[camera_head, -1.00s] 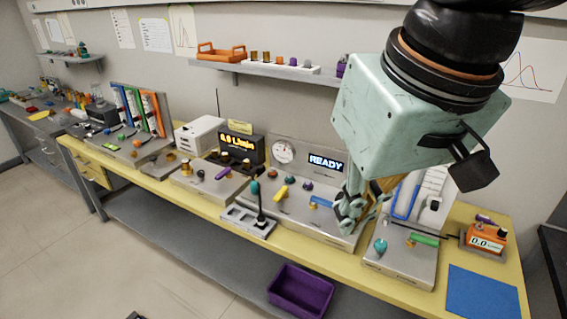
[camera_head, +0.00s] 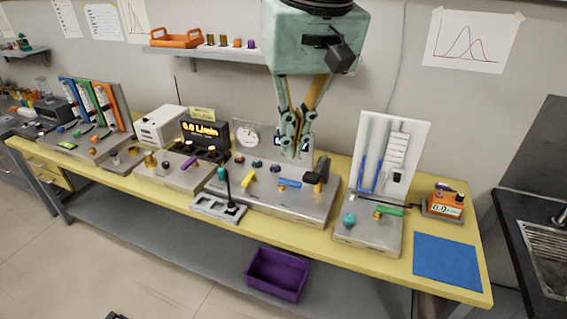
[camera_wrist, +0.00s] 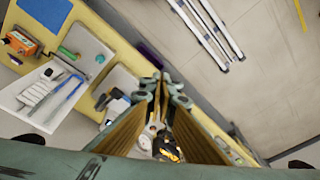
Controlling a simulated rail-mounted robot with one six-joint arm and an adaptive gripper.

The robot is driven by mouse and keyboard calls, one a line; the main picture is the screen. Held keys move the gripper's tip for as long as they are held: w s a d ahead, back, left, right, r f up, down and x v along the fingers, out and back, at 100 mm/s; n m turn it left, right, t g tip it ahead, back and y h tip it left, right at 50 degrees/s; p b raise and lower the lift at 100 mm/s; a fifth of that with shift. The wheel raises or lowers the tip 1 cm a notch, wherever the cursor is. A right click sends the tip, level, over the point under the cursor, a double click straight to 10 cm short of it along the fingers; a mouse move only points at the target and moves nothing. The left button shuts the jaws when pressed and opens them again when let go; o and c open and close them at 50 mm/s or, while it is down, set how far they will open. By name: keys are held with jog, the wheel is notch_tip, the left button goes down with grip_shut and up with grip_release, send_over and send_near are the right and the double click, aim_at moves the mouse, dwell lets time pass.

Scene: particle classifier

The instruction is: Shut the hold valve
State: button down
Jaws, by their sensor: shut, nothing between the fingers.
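Several coloured valve handles sit on the bench-top panels; I cannot read which is the hold valve. The middle panel (camera_head: 262,203) has a yellow handle (camera_head: 248,179) pointing toward the front and a blue handle (camera_head: 290,183) lying crosswise. The right panel (camera_head: 366,236) has a green handle (camera_head: 388,210) lying crosswise and a teal knob (camera_head: 348,220). The green handle also shows in the wrist view (camera_wrist: 68,52). A purple handle (camera_head: 189,162) is on the left panel. My gripper (camera_head: 296,150) is shut and empty, above the back of the middle panel, apart from the handles, partly covering a display.
A black handle-like part (camera_head: 318,172) stands up near the gripper. A white board (camera_head: 391,150) rises behind the right panel. A teal-topped stick (camera_head: 223,180) stands on a grey tray (camera_head: 216,207). An orange meter (camera_head: 444,203) and blue mat (camera_head: 447,261) are at right.

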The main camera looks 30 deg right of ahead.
jog(key=w+d+f+m+g, duration=0.15)
jog(key=w+d, duration=0.35)
jog(key=w, duration=0.7)
jog(key=m+g+y+p, duration=0.1)
jog(key=m+g+p, duration=0.1)
jog(key=m, duration=0.2)
send_over(290, 184)
jog(key=s, duration=0.3)
notch_tip(290, 184, down, 16)
jog(key=f, duration=0.1)
jog(key=w+d+f+m, duration=0.1)
jog(key=w+d+f, duration=0.1)
jog(key=f, duration=0.4)
jog(key=w+d+f+m+y+p, duration=0.1)
jog(key=w+d+f, duration=0.2)
jog(key=d+f, duration=0.2)
jog(key=shift+d+f+g, duration=0.3)
jog(key=shift+f+g, duration=0.05)
jog(key=shift+f, duration=0.45)
jog(key=shift+f, duration=0.1)
jog(key=shift+b+x, duration=0.35)
jog(key=shift+x, duration=4.55)
jog(key=shift+s, duration=0.15)
jog(key=shift+a+m, duration=0.1)
jog(key=shift+m, duration=0.15)
